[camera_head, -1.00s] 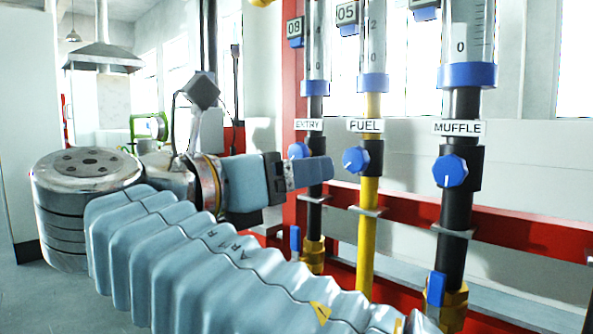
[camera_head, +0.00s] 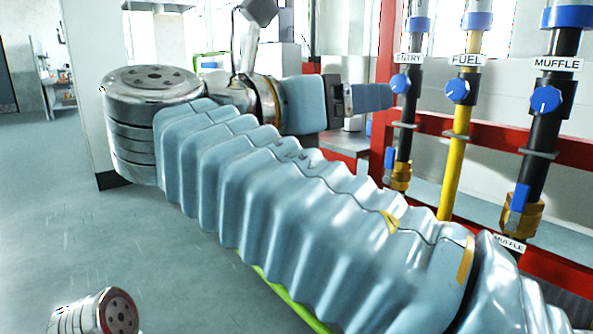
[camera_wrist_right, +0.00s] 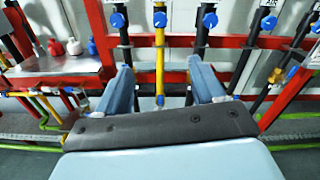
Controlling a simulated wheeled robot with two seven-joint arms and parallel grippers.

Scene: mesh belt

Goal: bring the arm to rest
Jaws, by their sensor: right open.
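My right arm, in a pale blue ribbed sleeve, crosses the head view from the lower right to a metal joint at left. My right gripper (camera_head: 385,97) points right from there, its tips beside the ENTRY pipe in the picture. The right wrist view shows my right gripper (camera_wrist_right: 164,82) open, its two blue fingers wide apart with nothing between them. The pipes stand beyond the fingers. A metal joint at the lower left of the head view seems to be part of my left arm. My left gripper is out of view.
Upright pipes carry blue knobs: ENTRY (camera_head: 401,83), FUEL (camera_head: 457,90) and MUFFLE (camera_head: 546,100). A red frame (camera_head: 446,126) runs behind them. In the right wrist view, a metal shelf (camera_wrist_right: 60,65) at left holds small containers. Open floor (camera_head: 60,200) lies at left.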

